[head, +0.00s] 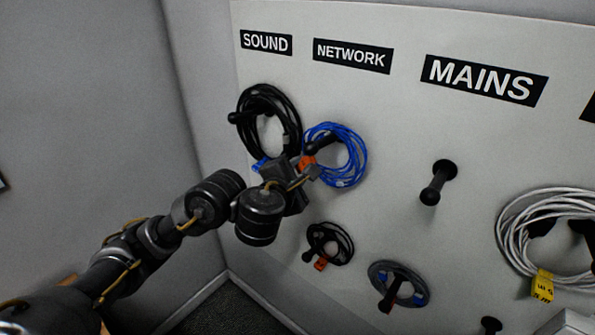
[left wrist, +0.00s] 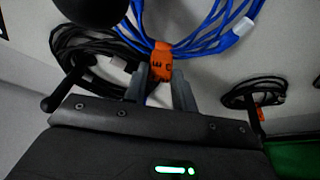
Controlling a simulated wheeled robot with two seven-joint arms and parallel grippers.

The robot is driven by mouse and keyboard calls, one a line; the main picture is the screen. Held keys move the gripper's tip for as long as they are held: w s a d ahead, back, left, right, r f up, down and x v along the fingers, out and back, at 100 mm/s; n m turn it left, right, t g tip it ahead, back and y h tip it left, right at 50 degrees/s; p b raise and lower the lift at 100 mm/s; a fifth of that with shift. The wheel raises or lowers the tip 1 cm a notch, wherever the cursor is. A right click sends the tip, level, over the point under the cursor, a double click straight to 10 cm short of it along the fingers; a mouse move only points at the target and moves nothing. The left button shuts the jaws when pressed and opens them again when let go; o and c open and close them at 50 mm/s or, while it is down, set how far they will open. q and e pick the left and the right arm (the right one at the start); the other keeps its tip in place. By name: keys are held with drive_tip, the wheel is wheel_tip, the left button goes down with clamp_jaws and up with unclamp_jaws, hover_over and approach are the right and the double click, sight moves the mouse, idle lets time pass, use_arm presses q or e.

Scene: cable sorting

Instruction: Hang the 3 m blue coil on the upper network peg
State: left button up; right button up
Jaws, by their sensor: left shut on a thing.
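The blue coil (head: 357,160) is against the board below the NETWORK label (head: 352,55). The dark upper network peg (head: 321,144) crosses the coil's upper left part and appears to pass through its loop. My left gripper (head: 308,174) is at the coil's lower left, shut on its orange tag, which reads 3 m. In the left wrist view the orange tag (left wrist: 162,62) sits at the fingertips, with blue strands (left wrist: 205,42) fanning out above. A large dark peg end (left wrist: 92,8) is close at the upper left. My right gripper is out of view.
A thick black coil (head: 267,92) hangs on the upper sound peg, close left of the blue one. Below hang a small black coil (head: 346,243) and a grey coil (head: 377,270). The upper mains peg (head: 437,184) is bare. A white coil (head: 515,225) hangs far right.

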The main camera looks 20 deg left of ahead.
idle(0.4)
use_arm(q)
drive_tip(key=o, duration=1.1)
